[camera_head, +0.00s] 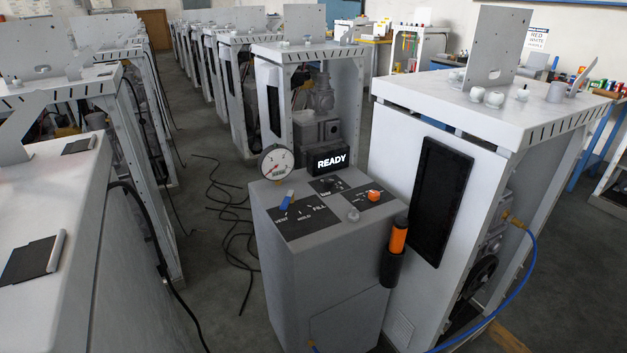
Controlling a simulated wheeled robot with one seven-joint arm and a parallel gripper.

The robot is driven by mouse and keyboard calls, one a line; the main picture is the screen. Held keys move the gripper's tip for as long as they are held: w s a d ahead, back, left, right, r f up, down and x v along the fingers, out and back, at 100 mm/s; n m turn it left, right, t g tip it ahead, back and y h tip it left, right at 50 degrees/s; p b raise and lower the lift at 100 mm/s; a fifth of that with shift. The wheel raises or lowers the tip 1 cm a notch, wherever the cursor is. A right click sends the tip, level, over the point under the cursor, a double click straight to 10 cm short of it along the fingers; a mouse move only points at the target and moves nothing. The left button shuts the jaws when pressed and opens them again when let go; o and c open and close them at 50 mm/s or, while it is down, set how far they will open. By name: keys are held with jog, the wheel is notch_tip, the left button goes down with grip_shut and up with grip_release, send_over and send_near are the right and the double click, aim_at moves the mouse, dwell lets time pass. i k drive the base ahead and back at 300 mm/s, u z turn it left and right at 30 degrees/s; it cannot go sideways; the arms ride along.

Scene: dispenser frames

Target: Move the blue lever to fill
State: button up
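The blue lever (287,199) stands tilted on a black label plate (316,225) on top of a grey dispenser cabinet (325,262). The plate reads VENT at left, a middle label that looks like HOLD, and FILL at right. The lever is on the left part of the plate, nearest the VENT label and apart from FILL. A black display (330,162) behind it reads READY. A round white gauge (276,162) stands at the back left of the cabinet top. My gripper is not in view.
An orange knob (374,195) and a grey button (353,215) sit right of the lever. An orange and black handle (398,238) hangs at the cabinet's right side. A tall white frame (400,150) stands close at right. Black cables (232,205) lie on the floor at left.

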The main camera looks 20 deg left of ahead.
aim_at(289, 198)
jog(key=u, duration=0.35)
jog(key=i, duration=1.15)
jog(key=u, duration=0.75)
